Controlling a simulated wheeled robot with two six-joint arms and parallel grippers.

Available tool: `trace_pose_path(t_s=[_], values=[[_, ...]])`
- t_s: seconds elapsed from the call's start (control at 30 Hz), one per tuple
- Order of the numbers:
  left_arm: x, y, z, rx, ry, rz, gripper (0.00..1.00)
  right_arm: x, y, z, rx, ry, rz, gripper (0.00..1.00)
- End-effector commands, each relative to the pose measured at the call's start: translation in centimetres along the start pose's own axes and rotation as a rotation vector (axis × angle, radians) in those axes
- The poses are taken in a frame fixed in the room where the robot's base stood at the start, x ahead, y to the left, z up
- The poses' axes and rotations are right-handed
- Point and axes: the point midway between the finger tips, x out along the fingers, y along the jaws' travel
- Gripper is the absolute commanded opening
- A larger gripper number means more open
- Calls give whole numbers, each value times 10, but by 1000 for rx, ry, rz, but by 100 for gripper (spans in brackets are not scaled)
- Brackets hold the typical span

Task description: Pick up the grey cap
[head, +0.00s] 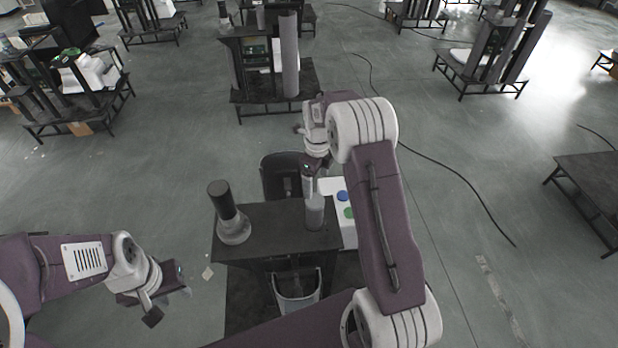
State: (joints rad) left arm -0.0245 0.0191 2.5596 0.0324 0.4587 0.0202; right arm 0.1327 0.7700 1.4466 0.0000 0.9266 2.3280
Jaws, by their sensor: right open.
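A grey cylindrical piece (315,214), which looks like the grey cap, stands upright near the right edge of a small black table (275,225). My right gripper (310,186) points down right at its top and is open. Its fingers overlap the upper part of the piece in the picture, so I cannot tell whether they touch it. My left gripper (170,297) is open and empty, low at the left, apart from the table.
A black cylinder (219,196) stands on a round grey base (234,230) at the table's left. A white panel with blue and green buttons (343,198) is at the right. A dark bin (280,170) is behind, and a grey bin (297,297) is in front.

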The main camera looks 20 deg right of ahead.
Motion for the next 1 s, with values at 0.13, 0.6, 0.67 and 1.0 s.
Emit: trace_pose_path(t_s=[0.13, 0.6, 0.67, 1.0], values=[[-3, 0, 0, 0, -1, 0, 36, 2, -2, 1, 42, 2, 2, 84], [-33, 1, -3, 0, -1, 0, 36, 47, -1, 2, 37, 3, 3, 84], [-42, 1, -4, 0, 0, 0, 36, 58, 0, 3, 37, 4, 4, 84], [-49, 1, -5, 0, -1, 0, 36, 91, -2, 5, 37, -1, -1, 84]])
